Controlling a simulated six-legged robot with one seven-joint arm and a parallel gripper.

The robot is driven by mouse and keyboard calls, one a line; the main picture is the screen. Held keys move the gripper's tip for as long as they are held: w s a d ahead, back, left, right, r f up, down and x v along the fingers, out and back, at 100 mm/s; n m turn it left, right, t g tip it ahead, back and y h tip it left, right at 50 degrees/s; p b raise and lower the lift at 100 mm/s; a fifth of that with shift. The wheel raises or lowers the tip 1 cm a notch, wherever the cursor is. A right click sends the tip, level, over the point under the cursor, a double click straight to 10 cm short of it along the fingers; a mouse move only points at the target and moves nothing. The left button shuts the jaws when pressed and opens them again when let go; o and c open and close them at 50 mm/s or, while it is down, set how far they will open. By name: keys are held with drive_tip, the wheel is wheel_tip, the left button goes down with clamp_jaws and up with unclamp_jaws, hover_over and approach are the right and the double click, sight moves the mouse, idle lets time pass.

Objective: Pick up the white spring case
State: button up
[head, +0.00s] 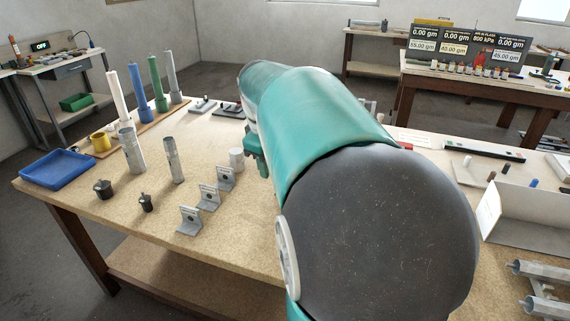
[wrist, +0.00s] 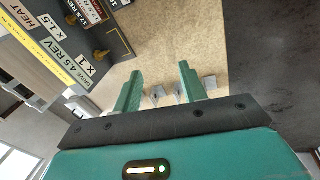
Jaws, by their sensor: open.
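A short white cylinder (head: 236,157) stands on the table, close to the left of my gripper (head: 258,155) in the head view. A tall white tube (head: 115,98) stands at the back left in a row with blue, green and grey tubes. I cannot tell which of these is the spring case. In the wrist view my gripper (wrist: 160,82) is open, its two teal fingers apart, with nothing seen held between them. My arm hides much of the table in the head view.
Several metal brackets (head: 208,197) stand in a row near the gripper. Grey cylinders (head: 133,150), dark knobs (head: 103,189) and a blue tray (head: 58,169) lie farther left. A white box (head: 525,222) is at the right.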

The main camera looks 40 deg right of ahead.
drive_tip(key=s+d+f+n+y, duration=0.1)
drive_tip(key=s+d+f, duration=0.25)
drive_tip(key=d, duration=0.75)
drive_tip(key=s+d+f+g, duration=0.15)
drive_tip(key=s+d, duration=0.35)
drive_tip(key=d, duration=0.5)
drive_tip(key=s+d+f+n+y, duration=0.1)
drive_tip(key=s+d+f, duration=0.3)
drive_tip(key=d, duration=0.7)
drive_tip(key=f, duration=0.8)
drive_tip(key=shift+s+d, duration=0.15)
drive_tip(key=shift+d, duration=0.1)
wheel_tip(320, 180, down, 6)
drive_tip(key=shift+a+r, duration=0.15)
drive_tip(key=shift+r, duration=0.15)
drive_tip(key=c, duration=0.9)
drive_tip(key=shift+r, duration=0.1)
